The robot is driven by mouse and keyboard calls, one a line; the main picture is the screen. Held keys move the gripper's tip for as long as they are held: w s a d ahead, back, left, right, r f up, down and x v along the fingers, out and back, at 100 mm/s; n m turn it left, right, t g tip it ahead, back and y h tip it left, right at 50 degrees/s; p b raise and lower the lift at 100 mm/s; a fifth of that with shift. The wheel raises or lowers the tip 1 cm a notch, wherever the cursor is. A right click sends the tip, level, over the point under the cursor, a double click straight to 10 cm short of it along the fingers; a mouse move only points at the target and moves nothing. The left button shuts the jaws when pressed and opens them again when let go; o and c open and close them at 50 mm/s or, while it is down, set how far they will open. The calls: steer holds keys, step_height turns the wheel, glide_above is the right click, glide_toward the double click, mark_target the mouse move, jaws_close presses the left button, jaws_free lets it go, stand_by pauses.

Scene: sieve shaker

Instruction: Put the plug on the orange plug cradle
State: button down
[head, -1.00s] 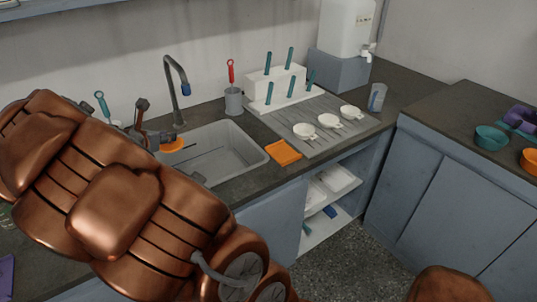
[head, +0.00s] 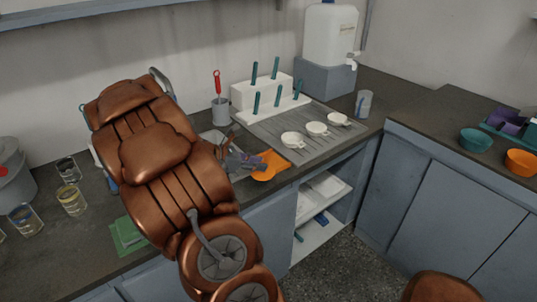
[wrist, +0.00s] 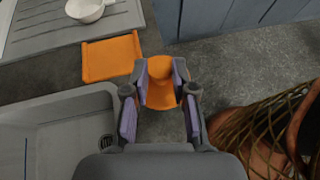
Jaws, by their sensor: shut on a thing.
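The orange plug (wrist: 160,72) is round and sits between the fingertips of my gripper (wrist: 160,88), which is shut on it. In the head view the orange plug (head: 264,174) shows at the tip of my gripper (head: 246,163), overlapping the cradle in the picture. The orange plug cradle (wrist: 110,58) is a flat orange tray on the counter beside the sink. In the wrist view it lies left of my gripper, apart from the plug. In the head view the cradle (head: 272,157) is partly hidden by my gripper and the plug.
The sink (wrist: 50,125) is left of my gripper in the wrist view; my arm covers most of it in the head view. A grey draining board (head: 320,142) with white dishes and a white peg rack (head: 262,92) lies behind. Open floor shows below the counter edge.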

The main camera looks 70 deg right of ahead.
steer(key=d, duration=0.4)
steer(key=w+d+p, duration=0.1)
steer(key=d, duration=0.3)
steer(key=d+f+p, duration=0.1)
steer(key=d, duration=0.3)
steer(key=shift+w, duration=0.35)
steer(key=shift+f, duration=1.85)
steer(key=shift+f, duration=0.1)
steer(key=c, duration=0.9)
jaws_free()
steer(key=shift+c, duration=0.2)
